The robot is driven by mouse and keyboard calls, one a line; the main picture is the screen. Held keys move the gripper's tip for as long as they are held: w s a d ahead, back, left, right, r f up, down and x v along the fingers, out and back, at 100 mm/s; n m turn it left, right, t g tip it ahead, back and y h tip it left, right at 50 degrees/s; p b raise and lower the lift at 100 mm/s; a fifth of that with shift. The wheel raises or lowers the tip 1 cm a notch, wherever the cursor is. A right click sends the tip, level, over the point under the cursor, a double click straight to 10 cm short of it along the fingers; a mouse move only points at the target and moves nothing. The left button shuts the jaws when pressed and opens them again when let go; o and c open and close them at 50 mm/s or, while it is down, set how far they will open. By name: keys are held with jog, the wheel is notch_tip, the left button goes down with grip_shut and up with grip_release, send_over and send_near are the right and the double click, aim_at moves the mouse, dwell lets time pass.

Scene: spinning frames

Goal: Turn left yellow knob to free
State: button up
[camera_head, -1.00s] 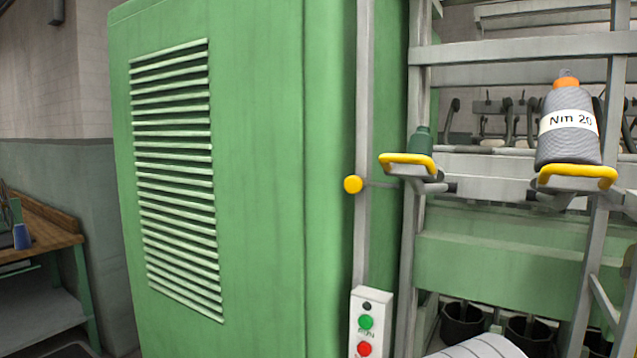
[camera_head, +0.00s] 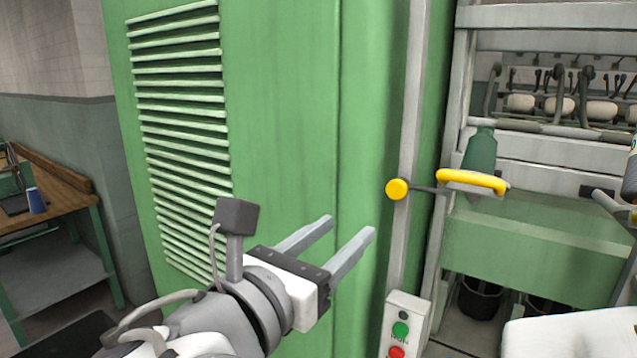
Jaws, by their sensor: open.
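The left yellow knob (camera_head: 397,189) is a round yellow ball on a thin dark rod, in front of the grey upright post of the machine. The rod runs right toward a yellow-rimmed holder (camera_head: 472,181) with a dark green bobbin (camera_head: 479,150) by it. My gripper (camera_head: 348,232) is open and empty. Its two grey fingers point right and slightly up, to the left of the knob and lower in the picture, apart from it.
A green cabinet (camera_head: 285,110) with louvres stands behind my gripper. A control box with green and red buttons (camera_head: 404,325) is below the knob. A wooden workbench (camera_head: 62,212) stands at far left. Part of a grey bobbin shows at the right edge.

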aim_at(395, 189)
jog(key=p+x, duration=0.2)
jog(key=x, duration=1.4)
jog(key=shift+w+d+f, duration=0.15)
jog(key=shift+w+d, duration=0.05)
jog(key=shift+w, duration=0.1)
grip_shut()
